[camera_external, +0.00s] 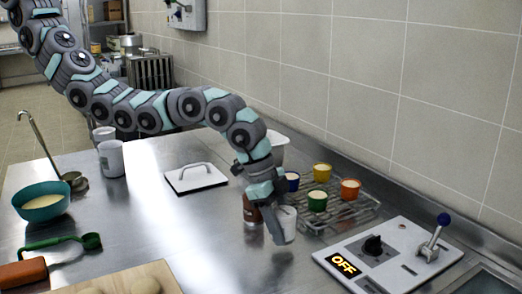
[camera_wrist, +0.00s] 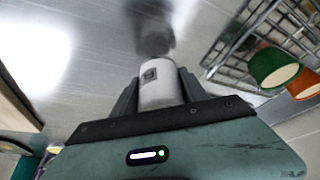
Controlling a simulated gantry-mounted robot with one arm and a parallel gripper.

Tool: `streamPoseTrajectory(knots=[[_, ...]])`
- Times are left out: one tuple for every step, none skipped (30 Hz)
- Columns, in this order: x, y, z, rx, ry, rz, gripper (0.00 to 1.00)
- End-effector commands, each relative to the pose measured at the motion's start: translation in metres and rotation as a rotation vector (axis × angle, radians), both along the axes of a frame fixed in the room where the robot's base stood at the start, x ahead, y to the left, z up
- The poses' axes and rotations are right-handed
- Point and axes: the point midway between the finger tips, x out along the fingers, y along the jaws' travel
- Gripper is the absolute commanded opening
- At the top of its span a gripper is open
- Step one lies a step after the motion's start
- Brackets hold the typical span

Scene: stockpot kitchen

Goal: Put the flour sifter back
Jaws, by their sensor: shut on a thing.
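A white cylindrical container, which looks like the flour sifter (camera_external: 287,224), is between the fingers of my gripper (camera_external: 275,218) over the front middle of the steel counter. In the wrist view the flour sifter (camera_wrist: 161,84) shows a small dark square mark on its side. My gripper (camera_wrist: 160,92) is shut on it, one dark finger on each side. A dark blurred shadow or reflection lies on the counter just beyond it. I cannot tell whether its base touches the counter.
A brown jar (camera_external: 250,209) stands close left of my gripper. A wire rack (camera_external: 340,213) with several coloured cups is at right, a control panel (camera_external: 385,258) in front of it. A white lid (camera_external: 196,179) and white canister (camera_external: 111,159) stand left. The middle-left counter is clear.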

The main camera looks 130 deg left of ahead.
Motion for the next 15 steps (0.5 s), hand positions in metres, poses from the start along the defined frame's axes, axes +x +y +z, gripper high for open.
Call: streamPoseTrajectory(knots=[[-0.001,0.000,-0.006,-0.002,0.004,0.001,0.05],[0.000,0.000,-0.010,-0.002,0.004,0.001,0.05],[0.000,0.000,-0.015,-0.002,0.003,0.001,0.05],[0.000,0.000,-0.018,-0.001,0.003,0.000,0.05],[0.000,0.000,-0.022,-0.001,0.003,0.000,0.05],[0.000,0.000,-0.024,0.000,0.002,0.000,0.05],[0.000,0.000,-0.026,0.000,0.001,0.000,0.05],[0.000,0.000,-0.026,0.000,0.000,0.000,0.05],[0.000,0.000,-0.026,0.001,-0.001,0.000,0.05],[0.000,0.000,-0.026,0.001,-0.001,0.000,0.05],[0.000,0.000,-0.026,0.000,-0.001,0.000,0.05],[0.000,0.000,-0.026,0.000,-0.001,0.000,0.05],[0.000,0.000,-0.026,0.000,-0.001,0.000,0.05],[0.000,0.000,-0.026,0.000,-0.001,0.000,0.05],[0.000,0.000,-0.028,0.000,-0.001,0.000,0.05]])
